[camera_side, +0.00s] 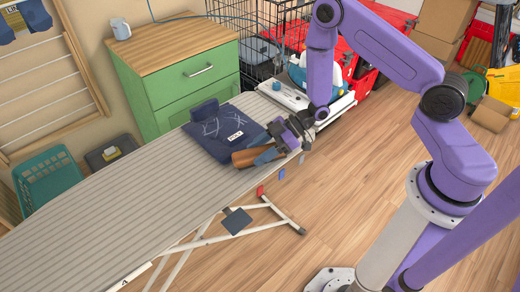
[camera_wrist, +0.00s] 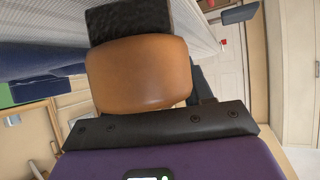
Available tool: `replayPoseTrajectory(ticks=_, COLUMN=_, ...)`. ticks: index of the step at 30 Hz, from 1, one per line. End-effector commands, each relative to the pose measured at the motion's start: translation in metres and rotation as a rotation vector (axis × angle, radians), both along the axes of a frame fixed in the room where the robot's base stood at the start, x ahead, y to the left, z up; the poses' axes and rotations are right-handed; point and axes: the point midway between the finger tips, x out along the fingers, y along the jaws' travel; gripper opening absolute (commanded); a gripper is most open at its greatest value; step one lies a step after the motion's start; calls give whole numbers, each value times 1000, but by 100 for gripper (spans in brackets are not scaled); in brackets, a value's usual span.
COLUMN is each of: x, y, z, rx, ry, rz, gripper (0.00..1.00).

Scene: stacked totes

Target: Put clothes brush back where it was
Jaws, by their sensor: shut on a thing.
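The clothes brush has a brown wooden body, which shows in the side view (camera_side: 245,157) beside the near right edge of the folded dark blue garment. In the wrist view the brown body (camera_wrist: 138,75) fills the middle, with a dark, rough part (camera_wrist: 128,20) beyond it. My gripper (camera_side: 275,147) is shut on the brush at the right end of the ironing board. Part of the brush is hidden by my fingers, and I cannot tell whether it touches the board.
The striped ironing board (camera_side: 120,205) carries the folded garment (camera_side: 218,142) with a white label. A green cabinet (camera_side: 185,85) stands behind. A white appliance (camera_side: 290,97) and a wire crate (camera_side: 240,25) are behind my gripper. The board's left part is bare.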

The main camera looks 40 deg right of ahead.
Motion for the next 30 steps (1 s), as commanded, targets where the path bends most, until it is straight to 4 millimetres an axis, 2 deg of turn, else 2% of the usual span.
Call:
replayPoseTrajectory(ticks=16, x=0, y=0, z=-9, rx=1, ry=-1, rz=-1, gripper=11)
replayPoseTrajectory(ticks=17, x=0, y=0, z=-9, rx=0, ry=-2, rz=0, gripper=57)
replayPoseTrajectory(ticks=19, x=0, y=0, z=-9, rx=0, ry=-2, rz=0, gripper=80)
replayPoseTrajectory(ticks=30, x=0, y=-4, z=-7, rx=0, ry=0, rz=-2, gripper=80)
